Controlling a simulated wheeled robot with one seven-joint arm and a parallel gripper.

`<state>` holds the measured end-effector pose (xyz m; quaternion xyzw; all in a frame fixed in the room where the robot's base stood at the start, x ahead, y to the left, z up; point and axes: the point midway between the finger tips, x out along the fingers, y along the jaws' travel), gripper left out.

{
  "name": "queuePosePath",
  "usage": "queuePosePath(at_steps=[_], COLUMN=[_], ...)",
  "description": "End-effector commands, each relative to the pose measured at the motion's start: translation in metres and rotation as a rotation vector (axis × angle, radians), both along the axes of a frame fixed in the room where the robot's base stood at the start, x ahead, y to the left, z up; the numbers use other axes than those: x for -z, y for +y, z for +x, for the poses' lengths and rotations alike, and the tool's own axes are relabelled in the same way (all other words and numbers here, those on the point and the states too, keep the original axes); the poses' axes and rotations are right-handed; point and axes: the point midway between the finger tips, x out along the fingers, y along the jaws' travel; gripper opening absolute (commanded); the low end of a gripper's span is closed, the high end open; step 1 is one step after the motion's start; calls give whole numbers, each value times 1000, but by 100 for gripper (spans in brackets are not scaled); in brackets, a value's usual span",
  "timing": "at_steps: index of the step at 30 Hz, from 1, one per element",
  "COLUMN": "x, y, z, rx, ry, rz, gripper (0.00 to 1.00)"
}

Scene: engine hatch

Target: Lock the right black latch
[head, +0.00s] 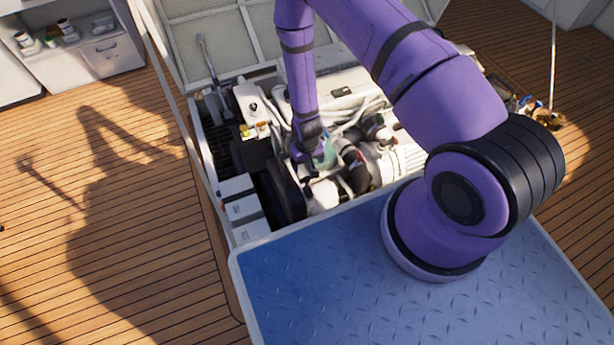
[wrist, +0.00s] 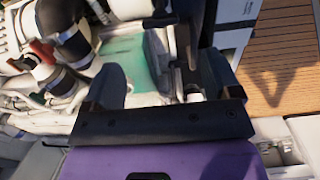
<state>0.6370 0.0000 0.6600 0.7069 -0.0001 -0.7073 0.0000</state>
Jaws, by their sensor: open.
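My gripper (head: 312,162) reaches down into the open engine hatch in the head view. In the wrist view, my gripper (wrist: 166,78) has its two dark fingers spread apart. A teal surface (wrist: 122,50) and a dark upright part (wrist: 186,78) show between and beyond the fingers. I cannot tell whether that dark part is the right black latch. No latch can be made out surely in the head view, where my arm covers much of the hatch's right side. Nothing is seen held in the fingers.
The raised hatch lid (head: 215,48) stands behind the engine (head: 350,165). Black hoses (wrist: 68,35) and a red handle (wrist: 42,50) crowd the left of the wrist view. White boxes (head: 240,208) line the hatch's left side. The wooden deck (head: 120,200) is open at left.

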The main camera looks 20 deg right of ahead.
Motion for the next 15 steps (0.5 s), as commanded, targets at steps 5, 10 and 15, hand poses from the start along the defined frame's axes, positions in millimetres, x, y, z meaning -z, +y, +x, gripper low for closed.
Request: queuePosePath(at_steps=[5, 10, 15], x=[27, 55, 78], y=[0, 0, 0], z=[-1, -1, 0], rx=[0, 0, 0], ry=[1, 1, 0], rz=[0, 0, 0], gripper=[83, 83, 83])
